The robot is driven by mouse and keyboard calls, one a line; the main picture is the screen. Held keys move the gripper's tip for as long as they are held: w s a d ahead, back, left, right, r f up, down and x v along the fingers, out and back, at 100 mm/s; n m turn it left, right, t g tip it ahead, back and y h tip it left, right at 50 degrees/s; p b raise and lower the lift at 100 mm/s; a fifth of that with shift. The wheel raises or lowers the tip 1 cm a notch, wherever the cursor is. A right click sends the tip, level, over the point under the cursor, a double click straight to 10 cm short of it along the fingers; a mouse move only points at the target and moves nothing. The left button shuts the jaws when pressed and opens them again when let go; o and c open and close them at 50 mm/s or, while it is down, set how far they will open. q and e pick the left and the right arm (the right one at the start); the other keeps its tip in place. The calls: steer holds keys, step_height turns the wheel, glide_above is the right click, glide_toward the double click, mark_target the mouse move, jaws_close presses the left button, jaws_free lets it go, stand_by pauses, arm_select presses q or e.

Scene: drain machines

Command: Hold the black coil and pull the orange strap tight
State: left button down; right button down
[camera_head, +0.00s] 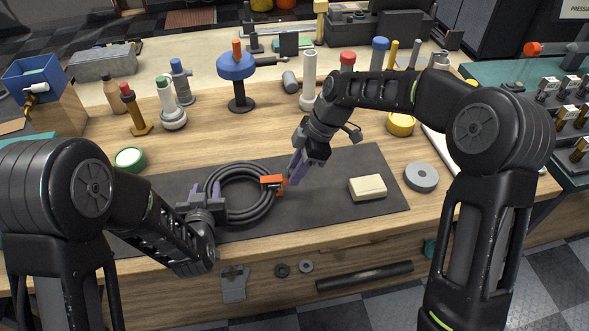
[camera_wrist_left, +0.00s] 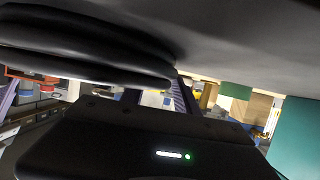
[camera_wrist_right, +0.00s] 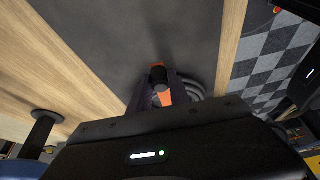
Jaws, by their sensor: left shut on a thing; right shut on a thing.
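The black coil (camera_head: 236,214) lies on the dark mat (camera_head: 330,215) in the head view, a ring of several hose turns. The orange strap (camera_head: 272,182) is around the coil's right side. My left gripper (camera_head: 206,192) is shut on the coil's left side, and the coil fills the upper left of the left wrist view (camera_wrist_left: 80,45). My right gripper (camera_head: 293,178) is shut on the orange strap at its right end. In the right wrist view the strap (camera_wrist_right: 165,94) shows between the fingers, with the coil (camera_wrist_right: 196,90) partly hidden behind.
A cream block (camera_head: 367,188) and a grey ring (camera_head: 421,177) lie right of the coil. A green-rimmed roll (camera_head: 130,158) is at the left. Several upright tools and bottles stand behind the mat, including a blue-topped stand (camera_head: 237,68). The mat between coil and block is clear.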

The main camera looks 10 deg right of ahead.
arm_select(q)
steer(key=shift+s+a+f, duration=0.15)
steer(key=shift+s+f, duration=0.1)
steer(key=shift+f, duration=0.2)
arm_select(e)
steer(key=d, duration=0.5)
steer(key=shift+s+d, duration=0.1)
steer(key=shift+d, duration=0.05)
steer(key=c, duration=1.2)
jaws_free()
steer(key=shift+c, duration=0.2)
steer(key=shift+o, duration=0.2)
steer(key=v, duration=1.2)
steer(key=shift+s, duration=0.1)
arm_select(q)
steer(key=c, duration=1.1)
jaws_free()
steer(key=shift+o, duration=1.3)
steer(key=shift+w+r, duration=0.15)
